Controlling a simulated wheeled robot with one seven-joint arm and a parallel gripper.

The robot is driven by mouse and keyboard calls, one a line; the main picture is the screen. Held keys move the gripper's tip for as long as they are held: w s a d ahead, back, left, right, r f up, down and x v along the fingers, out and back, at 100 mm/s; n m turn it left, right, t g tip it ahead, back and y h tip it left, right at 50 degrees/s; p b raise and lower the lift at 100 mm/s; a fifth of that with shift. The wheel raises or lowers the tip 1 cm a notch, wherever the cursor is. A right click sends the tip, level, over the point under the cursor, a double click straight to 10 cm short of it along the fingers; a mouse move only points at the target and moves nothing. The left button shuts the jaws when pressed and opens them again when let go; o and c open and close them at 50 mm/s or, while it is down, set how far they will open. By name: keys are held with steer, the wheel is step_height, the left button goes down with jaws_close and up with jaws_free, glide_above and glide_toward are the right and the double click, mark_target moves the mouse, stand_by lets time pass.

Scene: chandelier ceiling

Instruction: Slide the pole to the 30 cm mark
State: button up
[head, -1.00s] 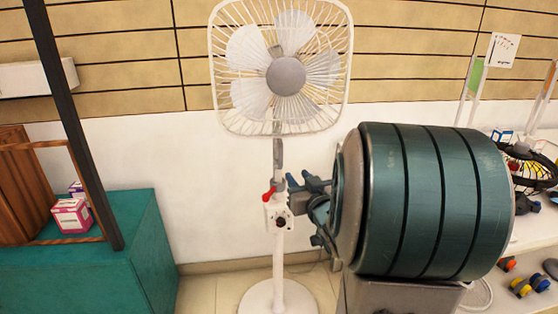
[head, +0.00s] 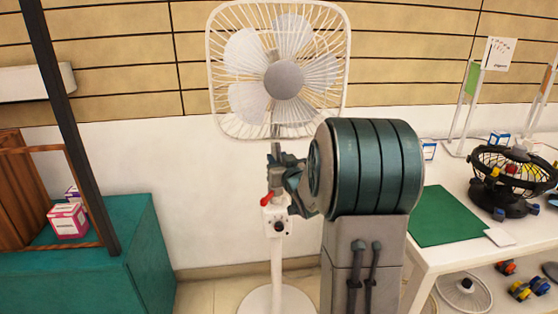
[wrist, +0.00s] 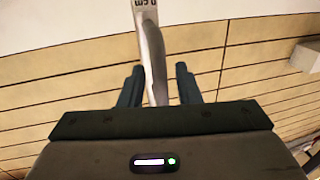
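A white standing fan (head: 280,72) stands against the wall, its grey inner pole (head: 276,131) rising from a thicker white lower tube (head: 277,262). A red lever (head: 266,201) sticks out left at the collar, above a white box with a dark knob (head: 278,224). My gripper (head: 277,168) is at the pole just above the lever and hides part of it. In the wrist view the pole (wrist: 153,45) passes between the two open fingers (wrist: 158,78), with a gap on each side. Upside-down print reading "0 cm" shows on it; a 30 mark is not visible.
A teal cabinet (head: 125,262) with a wooden frame and a pink box (head: 67,219) stands left. A white table (head: 470,252) with a green mat (head: 446,217) and a black fan (head: 512,178) stands right. Clear wall lies left of the pole.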

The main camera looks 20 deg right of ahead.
jaws_close()
step_height(320, 180, up, 25)
steer(key=p, duration=1.4)
steer(key=shift+r+p, duration=0.2)
steer(key=shift+p, duration=0.1)
steer(key=shift+r, duration=0.1)
jaws_free()
steer(key=shift+f, duration=0.2)
steer(key=s, duration=0.9)
steer(key=s+a, duration=0.1)
steer(key=s, duration=0.3)
steer(key=shift+s+a, duration=0.1)
steer(key=shift+s, duration=0.3)
